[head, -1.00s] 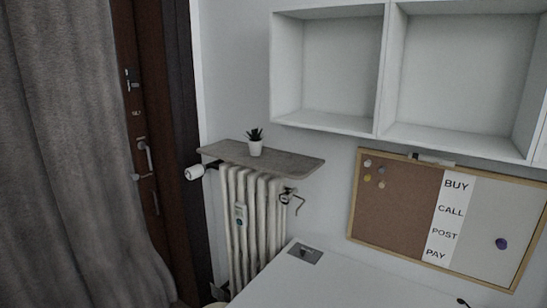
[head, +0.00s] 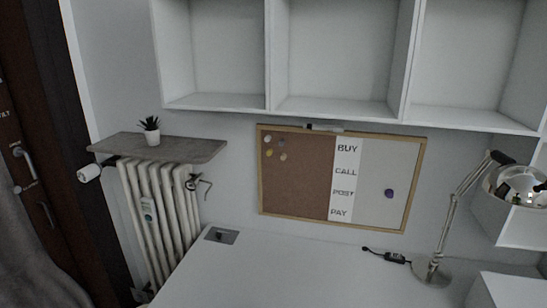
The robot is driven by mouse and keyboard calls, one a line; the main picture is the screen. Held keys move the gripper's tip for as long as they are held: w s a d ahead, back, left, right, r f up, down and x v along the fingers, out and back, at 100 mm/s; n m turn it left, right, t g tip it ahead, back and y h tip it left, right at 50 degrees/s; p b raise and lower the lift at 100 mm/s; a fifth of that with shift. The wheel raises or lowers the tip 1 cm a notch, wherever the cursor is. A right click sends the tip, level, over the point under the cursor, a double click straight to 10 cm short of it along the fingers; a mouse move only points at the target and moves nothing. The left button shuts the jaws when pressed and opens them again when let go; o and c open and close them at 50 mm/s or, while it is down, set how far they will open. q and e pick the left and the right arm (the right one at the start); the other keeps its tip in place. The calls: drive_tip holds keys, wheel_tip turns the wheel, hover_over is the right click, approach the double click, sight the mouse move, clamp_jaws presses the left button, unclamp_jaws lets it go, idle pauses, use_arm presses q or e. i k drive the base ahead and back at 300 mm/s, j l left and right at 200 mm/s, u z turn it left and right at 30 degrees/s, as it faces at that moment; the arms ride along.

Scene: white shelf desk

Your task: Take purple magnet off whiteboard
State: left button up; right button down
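The purple magnet (head: 389,193) is a small round piece stuck on the grey-white right part of the whiteboard (head: 376,208). The board hangs on the wall above the desk in a wooden frame. Its left part is brown cork with several small pins, and a white strip in the middle reads BUY, CALL, POST, PAY. Neither of my grippers shows in the head view.
A white desk (head: 290,270) lies below the board, mostly clear. A metal desk lamp (head: 446,225) stands right of the board, with a black cable (head: 385,255) near it. White shelves (head: 335,110) hang above. A radiator (head: 160,205) stands at the left under a plant shelf (head: 180,150).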

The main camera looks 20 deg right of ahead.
sight(389, 193)
drive_tip(key=z, duration=1.4)
